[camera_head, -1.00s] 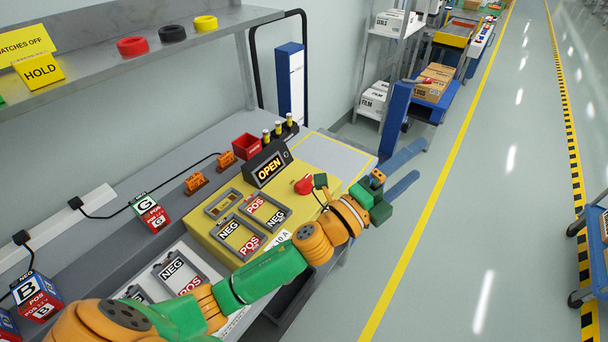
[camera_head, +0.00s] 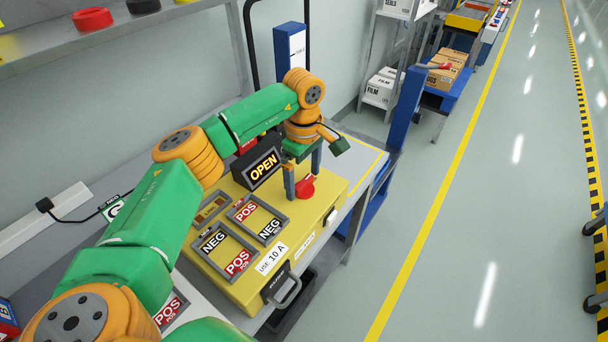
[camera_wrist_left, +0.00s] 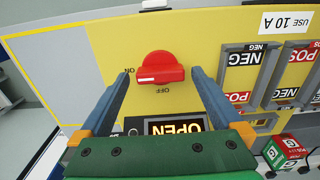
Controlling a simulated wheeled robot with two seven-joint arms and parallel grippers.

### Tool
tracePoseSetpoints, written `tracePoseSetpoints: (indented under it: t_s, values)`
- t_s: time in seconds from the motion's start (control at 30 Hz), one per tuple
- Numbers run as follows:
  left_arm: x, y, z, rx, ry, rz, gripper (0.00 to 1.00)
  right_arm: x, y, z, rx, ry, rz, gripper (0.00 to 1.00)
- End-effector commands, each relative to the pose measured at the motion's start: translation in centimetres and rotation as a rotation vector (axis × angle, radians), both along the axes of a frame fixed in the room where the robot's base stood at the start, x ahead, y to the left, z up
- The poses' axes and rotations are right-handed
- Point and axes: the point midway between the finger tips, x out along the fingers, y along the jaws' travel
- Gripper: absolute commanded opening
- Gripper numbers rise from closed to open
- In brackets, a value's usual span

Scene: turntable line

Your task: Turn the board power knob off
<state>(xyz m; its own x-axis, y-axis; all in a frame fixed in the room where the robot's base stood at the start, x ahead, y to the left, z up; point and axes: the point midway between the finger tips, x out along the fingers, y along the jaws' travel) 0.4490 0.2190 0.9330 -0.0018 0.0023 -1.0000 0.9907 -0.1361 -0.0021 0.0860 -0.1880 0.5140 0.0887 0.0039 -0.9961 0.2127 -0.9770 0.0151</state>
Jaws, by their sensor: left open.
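The red power knob (camera_head: 307,187) sits on the yellow board (camera_head: 334,192) near its right end. In the left wrist view the knob (camera_wrist_left: 160,68) has its grip bar lying crosswise, with the white mark at the end toward the ON label (camera_wrist_left: 127,70). The OFF label (camera_wrist_left: 162,90) is below it. My left gripper (camera_head: 303,184) is over the knob, fingers pointing down. In the left wrist view its open fingers (camera_wrist_left: 160,74) stand on either side of the knob, with gaps visible. My right gripper is not in view.
A black display reading OPEN (camera_head: 264,167) stands behind the knob, close to my left gripper. Framed POS and NEG slots (camera_head: 257,220) lie on the board left of the knob. A shelf (camera_head: 130,35) runs above the bench.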

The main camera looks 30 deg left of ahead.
Motion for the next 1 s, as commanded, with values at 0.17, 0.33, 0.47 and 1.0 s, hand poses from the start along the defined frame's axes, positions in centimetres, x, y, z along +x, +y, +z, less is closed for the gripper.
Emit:
tracePoseSetpoints:
  t_s: [0.17,0.33,0.47,1.0]
  values:
    - [-0.02,-0.05,-0.51,-0.001,-0.001,-0.001,1.0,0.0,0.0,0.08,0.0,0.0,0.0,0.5]
    - [0.0,-0.07,-0.49,-0.002,-0.001,-0.001,0.81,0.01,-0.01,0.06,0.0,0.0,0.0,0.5]
    - [0.0,-0.08,-0.49,-0.002,-0.001,-0.001,0.46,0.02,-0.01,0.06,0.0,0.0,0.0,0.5]
    - [0.01,-0.11,-0.45,-0.002,-0.001,0.122,0.19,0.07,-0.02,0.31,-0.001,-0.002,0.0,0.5]
